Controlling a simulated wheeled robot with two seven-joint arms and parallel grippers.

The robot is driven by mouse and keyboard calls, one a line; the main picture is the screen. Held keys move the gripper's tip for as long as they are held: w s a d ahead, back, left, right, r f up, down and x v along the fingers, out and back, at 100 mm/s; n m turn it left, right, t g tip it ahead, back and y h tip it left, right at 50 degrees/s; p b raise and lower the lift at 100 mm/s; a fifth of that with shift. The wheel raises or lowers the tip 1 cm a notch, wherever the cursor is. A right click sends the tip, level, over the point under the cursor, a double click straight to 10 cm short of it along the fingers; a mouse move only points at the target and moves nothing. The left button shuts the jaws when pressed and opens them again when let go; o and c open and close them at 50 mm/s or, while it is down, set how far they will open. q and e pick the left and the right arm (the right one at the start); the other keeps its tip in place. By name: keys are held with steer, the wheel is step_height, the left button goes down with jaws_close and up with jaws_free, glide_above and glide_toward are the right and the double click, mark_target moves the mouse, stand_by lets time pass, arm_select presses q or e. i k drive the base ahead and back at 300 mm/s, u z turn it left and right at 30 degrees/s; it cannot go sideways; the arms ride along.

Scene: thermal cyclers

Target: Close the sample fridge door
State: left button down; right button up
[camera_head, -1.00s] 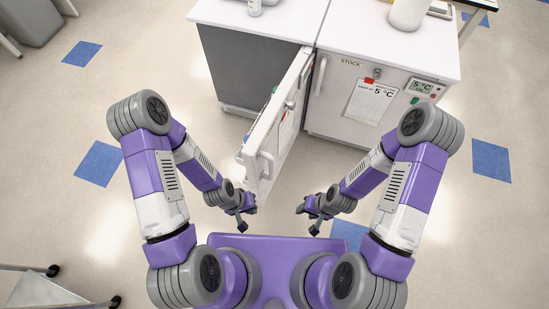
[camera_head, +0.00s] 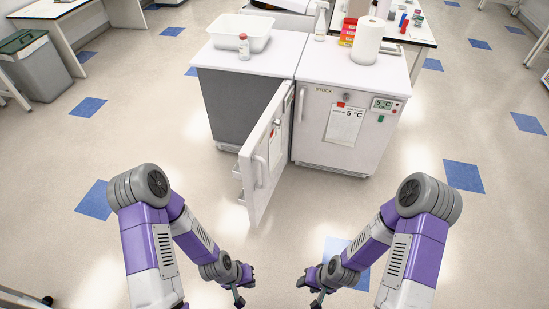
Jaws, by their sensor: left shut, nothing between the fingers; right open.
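The left white fridge (camera_head: 233,98) has its door (camera_head: 264,165) standing wide open, swung out toward me from its right side. The door has a handle (camera_head: 261,172) and a paper sheet on its face.
A white tub (camera_head: 240,32), a small bottle (camera_head: 244,47) and a paper roll (camera_head: 369,41) stand on top. Floor around me is open.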

mark_target(262, 161)
steer(key=z, duration=0.55)
steer(key=i, duration=1.35)
steer(key=u, duration=0.3)
